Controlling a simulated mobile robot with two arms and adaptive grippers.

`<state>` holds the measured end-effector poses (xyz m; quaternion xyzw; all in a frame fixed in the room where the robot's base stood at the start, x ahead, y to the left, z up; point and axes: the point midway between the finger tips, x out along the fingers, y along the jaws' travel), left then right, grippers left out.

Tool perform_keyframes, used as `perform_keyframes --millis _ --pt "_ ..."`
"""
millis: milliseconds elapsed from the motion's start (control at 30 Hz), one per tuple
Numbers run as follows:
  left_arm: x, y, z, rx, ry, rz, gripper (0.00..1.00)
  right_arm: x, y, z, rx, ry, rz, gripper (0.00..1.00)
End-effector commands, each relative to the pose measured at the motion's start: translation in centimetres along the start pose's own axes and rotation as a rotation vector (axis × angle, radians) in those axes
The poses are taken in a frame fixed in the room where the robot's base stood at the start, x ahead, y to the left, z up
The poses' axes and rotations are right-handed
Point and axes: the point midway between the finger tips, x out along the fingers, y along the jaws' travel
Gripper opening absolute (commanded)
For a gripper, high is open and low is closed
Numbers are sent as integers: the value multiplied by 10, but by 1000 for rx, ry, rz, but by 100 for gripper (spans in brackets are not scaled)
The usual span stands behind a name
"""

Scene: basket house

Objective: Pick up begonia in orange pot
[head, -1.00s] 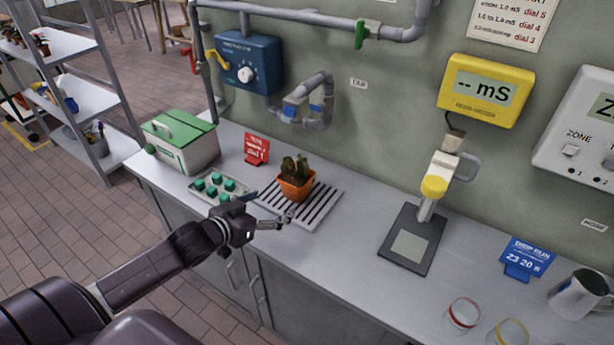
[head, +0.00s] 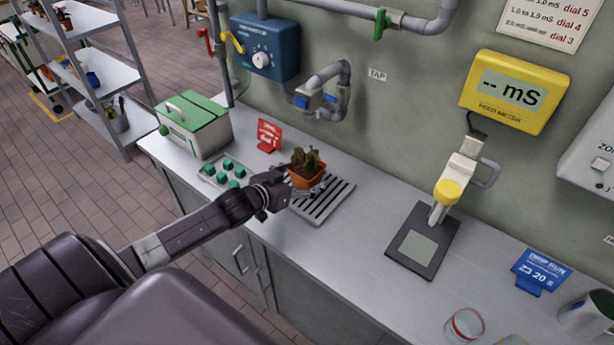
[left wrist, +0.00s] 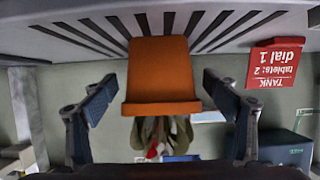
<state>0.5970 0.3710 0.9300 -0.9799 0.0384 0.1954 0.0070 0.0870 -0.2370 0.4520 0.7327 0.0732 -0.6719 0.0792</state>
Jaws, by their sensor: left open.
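The begonia in the orange pot (head: 305,178) stands on the striped drain rack (head: 335,204) on the counter, its dark leaves upright. In the left wrist view, which shows the scene upside down, the orange pot (left wrist: 161,76) is in the middle between my two fingers. My left gripper (head: 297,191) is at the pot, with a finger on either side of it. In the left wrist view the fingers (left wrist: 160,100) are spread, with a visible gap between each finger and the pot. My right gripper is not in view.
A tray of green-topped plugs (head: 222,174) lies left of the pot, near my left wrist. A green-lidded box (head: 195,125) and a red sign (head: 269,134) stand behind. The yellow-capped probe (head: 448,190) stands on a dark pad (head: 422,240) at right. Counter between rack and pad is clear.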

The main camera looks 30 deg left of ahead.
Motion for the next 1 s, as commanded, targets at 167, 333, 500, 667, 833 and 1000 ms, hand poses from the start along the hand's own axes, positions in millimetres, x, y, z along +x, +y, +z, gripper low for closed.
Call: perform_keyframes --millis 167,333,500,667,833,1000 --pt "14 0 -1 2 0 0 80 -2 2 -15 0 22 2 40" --pt "16 0 0 2 0 0 80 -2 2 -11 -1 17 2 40" --pt "16 0 0 2 0 0 72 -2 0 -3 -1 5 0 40" --pt "16 0 0 2 0 0 55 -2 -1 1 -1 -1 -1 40" --pt "16 0 0 2 0 0 36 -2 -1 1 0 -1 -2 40" --pt "16 0 -2 2 3 1 24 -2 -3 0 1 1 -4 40"
